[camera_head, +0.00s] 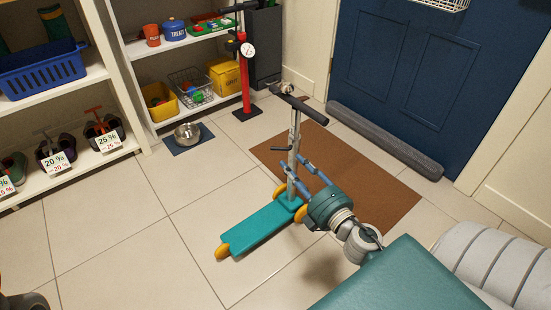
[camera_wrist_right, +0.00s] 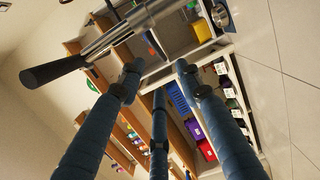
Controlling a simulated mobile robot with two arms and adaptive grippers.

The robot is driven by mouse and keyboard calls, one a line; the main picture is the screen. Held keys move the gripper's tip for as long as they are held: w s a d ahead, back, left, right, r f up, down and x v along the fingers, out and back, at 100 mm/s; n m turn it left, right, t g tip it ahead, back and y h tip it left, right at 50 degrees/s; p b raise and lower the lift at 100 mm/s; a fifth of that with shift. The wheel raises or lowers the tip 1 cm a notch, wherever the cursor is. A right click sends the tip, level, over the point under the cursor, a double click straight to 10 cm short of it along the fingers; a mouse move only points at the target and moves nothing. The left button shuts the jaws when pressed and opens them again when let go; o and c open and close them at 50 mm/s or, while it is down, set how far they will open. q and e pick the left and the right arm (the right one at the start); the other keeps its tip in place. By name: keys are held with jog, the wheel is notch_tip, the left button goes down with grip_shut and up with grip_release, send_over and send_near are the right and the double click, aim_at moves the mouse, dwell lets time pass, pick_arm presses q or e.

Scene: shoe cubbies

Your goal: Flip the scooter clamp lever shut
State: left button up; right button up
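A scooter with a teal deck (camera_head: 258,226) and yellow wheels stands on the tiles and partly by the brown mat. Its silver stem (camera_head: 294,135) is upright, with a black handlebar (camera_head: 302,110) on top. The stem (camera_wrist_right: 132,25) and a black grip (camera_wrist_right: 55,72) cross the upper left there.
A brown mat (camera_head: 390,192) lies behind the scooter, with a grey roll (camera_head: 385,138) along the blue door (camera_head: 420,70). Tiles left of the deck are clear.

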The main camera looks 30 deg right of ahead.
aim_at(276, 148)
jog(key=w, duration=1)
jog(key=shift+w+d, duration=0.25)
grip_shut()
